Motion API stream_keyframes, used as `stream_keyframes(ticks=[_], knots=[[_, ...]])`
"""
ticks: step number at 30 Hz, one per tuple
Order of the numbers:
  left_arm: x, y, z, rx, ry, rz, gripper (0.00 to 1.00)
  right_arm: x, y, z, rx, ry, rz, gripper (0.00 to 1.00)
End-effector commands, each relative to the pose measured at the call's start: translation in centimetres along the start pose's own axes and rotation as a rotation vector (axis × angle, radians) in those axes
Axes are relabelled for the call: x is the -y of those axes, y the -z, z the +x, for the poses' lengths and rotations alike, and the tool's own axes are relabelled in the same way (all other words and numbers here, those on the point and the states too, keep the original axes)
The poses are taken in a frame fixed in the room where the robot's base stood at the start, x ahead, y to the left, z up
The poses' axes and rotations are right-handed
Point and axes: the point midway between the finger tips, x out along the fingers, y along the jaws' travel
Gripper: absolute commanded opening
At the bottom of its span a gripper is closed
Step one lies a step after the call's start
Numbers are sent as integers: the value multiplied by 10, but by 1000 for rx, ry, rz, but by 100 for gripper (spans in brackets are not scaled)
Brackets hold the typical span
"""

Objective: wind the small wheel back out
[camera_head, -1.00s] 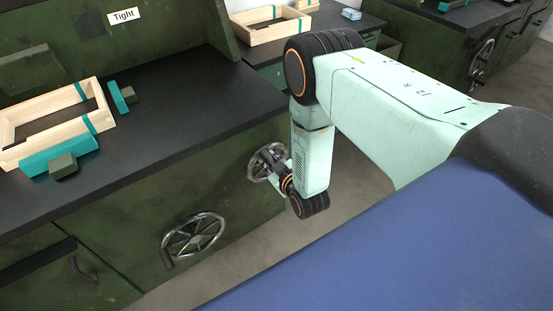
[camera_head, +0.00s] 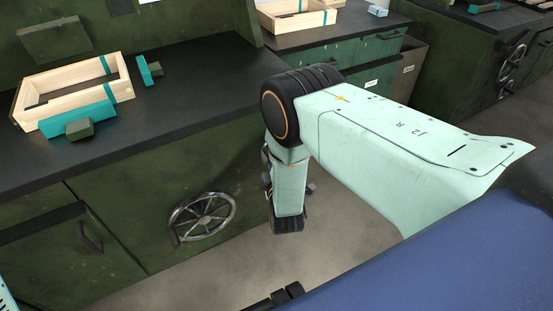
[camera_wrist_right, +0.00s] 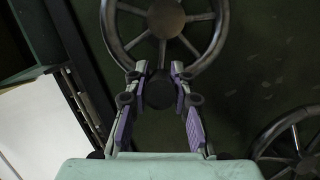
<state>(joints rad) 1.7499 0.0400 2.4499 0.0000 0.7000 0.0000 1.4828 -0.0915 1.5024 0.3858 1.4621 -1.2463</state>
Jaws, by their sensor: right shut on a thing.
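The small wheel (camera_wrist_right: 165,20) is a grey spoked wheel on a dark green cabinet front at the top of the right wrist view, cut off by the upper edge. My right gripper (camera_wrist_right: 158,72) is shut on its dark handle (camera_wrist_right: 159,94), with a finger on each side. In the head view my right arm hides the small wheel and the gripper's fingers. A larger spoked wheel (camera_head: 203,217) with a dark handle sits on the cabinet to the left of my arm. Another wheel (camera_wrist_right: 298,145) shows at lower right in the right wrist view.
A wooden crate (camera_head: 121,87) with teal pieces and clamps stands on the black worktop (camera_head: 190,90). Another crate (camera_head: 295,22) stands on a bench behind. The floor (camera_head: 345,225) right of the cabinet looks clear.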

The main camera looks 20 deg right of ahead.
Motion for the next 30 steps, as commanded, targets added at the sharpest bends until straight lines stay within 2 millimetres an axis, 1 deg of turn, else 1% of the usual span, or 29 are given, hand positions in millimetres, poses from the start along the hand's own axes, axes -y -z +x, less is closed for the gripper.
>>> stream_keyframes(ticks=[1, 9, 27, 28, 30], knots=[[0, 0, 6, 0, 0, 0, 40, 8, 2, -1, -10, -2, -27, 0], [0, 0, 17, 0, 0, 0, 40, 14, 3, -3, -11, -43, -125, 0], [0, 0, 19, 0, 0, 0, 40, 15, 2, -5, -10, -54, -158, 0], [0, 0, 19, 0, 0, 0, 40, 15, 2, -5, -10, -54, -158, 24], [0, 0, 19, 0, 0, 0, 40, 15, 2, -4, -9, -55, -158, 30]])
